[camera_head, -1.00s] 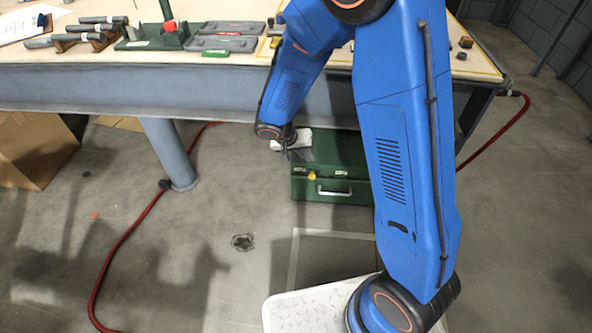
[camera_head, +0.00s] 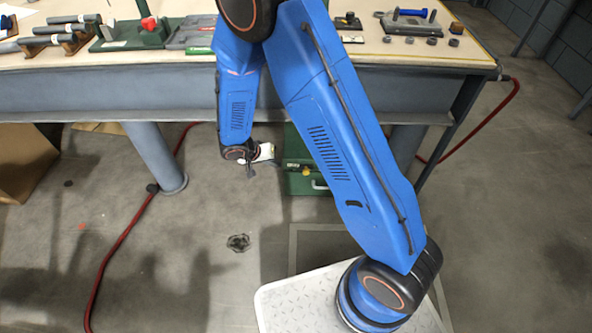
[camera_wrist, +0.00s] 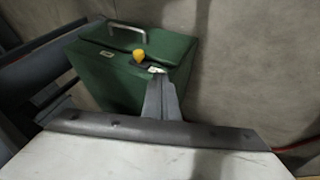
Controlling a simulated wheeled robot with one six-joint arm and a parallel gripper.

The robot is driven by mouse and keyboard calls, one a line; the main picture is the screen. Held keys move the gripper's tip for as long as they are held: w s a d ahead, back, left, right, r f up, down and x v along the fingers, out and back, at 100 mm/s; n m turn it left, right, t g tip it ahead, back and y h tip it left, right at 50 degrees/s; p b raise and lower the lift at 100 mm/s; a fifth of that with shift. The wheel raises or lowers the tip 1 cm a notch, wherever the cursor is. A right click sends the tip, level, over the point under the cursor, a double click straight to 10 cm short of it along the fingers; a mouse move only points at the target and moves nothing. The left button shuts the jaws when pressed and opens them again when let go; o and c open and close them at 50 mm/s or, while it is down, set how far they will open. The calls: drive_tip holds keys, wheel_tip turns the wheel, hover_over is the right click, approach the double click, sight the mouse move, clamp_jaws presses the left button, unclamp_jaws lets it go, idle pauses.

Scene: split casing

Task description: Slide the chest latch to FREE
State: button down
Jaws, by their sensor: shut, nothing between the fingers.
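The green chest (camera_head: 297,145) stands on the floor under the workbench, partly hidden behind my blue arm. Its yellow latch knob (camera_head: 306,172) shows on the front face, left of the metal handle (camera_head: 319,185). In the wrist view the chest (camera_wrist: 178,51) is tilted in the picture, with the yellow knob (camera_wrist: 139,56) beside a small pale plate (camera_wrist: 156,70). The label's text is too small to read. My gripper (camera_head: 250,172) is left of the chest and apart from the knob. In the wrist view its fingers (camera_wrist: 162,82) are together and empty, pointing toward the chest.
The workbench edge (camera_head: 100,96) runs above the chest, with a leg (camera_head: 156,158) to the left. A red hose (camera_head: 125,235) lies on the floor at left. A cardboard box (camera_head: 22,160) stands at far left. The floor before the chest is mostly clear.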

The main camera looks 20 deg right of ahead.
sight(306, 170)
drive_tip(key=shift+f, duration=0.1)
drive_tip(key=w+d+f, duration=0.1)
drive_tip(key=d+f, duration=0.7)
drive_tip(key=d, duration=0.1)
drive_tip(key=shift+f, duration=0.35)
drive_tip(key=shift+w, duration=0.1)
